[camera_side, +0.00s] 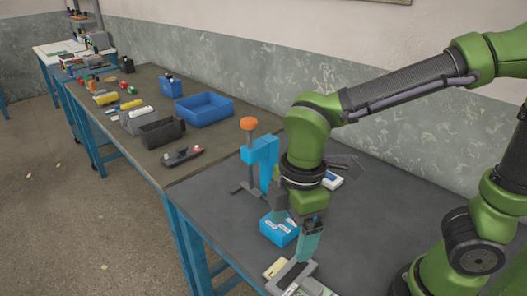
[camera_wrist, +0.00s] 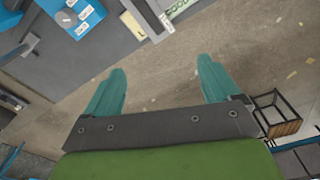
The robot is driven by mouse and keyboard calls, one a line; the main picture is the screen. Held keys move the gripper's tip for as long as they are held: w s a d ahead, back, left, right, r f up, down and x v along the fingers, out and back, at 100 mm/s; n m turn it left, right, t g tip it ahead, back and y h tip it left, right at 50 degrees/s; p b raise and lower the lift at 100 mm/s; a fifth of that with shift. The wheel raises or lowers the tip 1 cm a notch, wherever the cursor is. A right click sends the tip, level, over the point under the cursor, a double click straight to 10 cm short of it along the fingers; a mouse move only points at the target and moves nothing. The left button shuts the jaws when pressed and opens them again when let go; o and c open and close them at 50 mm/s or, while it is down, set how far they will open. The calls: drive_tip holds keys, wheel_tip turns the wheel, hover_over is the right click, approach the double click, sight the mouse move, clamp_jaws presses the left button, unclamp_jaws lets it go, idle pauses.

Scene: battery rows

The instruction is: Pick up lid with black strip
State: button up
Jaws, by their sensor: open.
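A light grey piece with a dark strip, seemingly the lid (camera_side: 291,275), lies at the front edge of the near table. In the wrist view a similar grey piece with a dark strip (camera_wrist: 146,18) shows at the top, partly cut off. My gripper (camera_side: 303,258) is above the front of the table, close to the lid in the side view. In the wrist view the two teal fingers of my gripper (camera_wrist: 162,78) are spread wide with nothing between them. Floor shows behind them. The exact height over the lid cannot be told.
A blue box with white labels (camera_side: 279,230) stands just behind my gripper; it also shows in the wrist view (camera_wrist: 62,22). A blue stand with an orange knob (camera_side: 250,124) is further back. A pale yellow piece (camera_side: 275,268) lies beside the lid.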

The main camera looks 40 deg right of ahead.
drive_tip(key=n, duration=0.5)
hover_over(283, 285)
drive_tip(key=shift+h, duration=0.3)
drive_tip(key=f, duration=1)
drive_tip(key=shift+s+d+f, duration=0.1)
drive_tip(key=shift+s+f, duration=0.15)
drive_tip(key=shift+f, duration=0.05)
drive_tip(key=shift+w+f, duration=0.15)
drive_tip(key=shift+f, duration=1.35)
drive_tip(key=shift+w+f, duration=0.15)
drive_tip(key=shift+f, duration=1.35)
drive_tip(key=shift+c, duration=0.4)
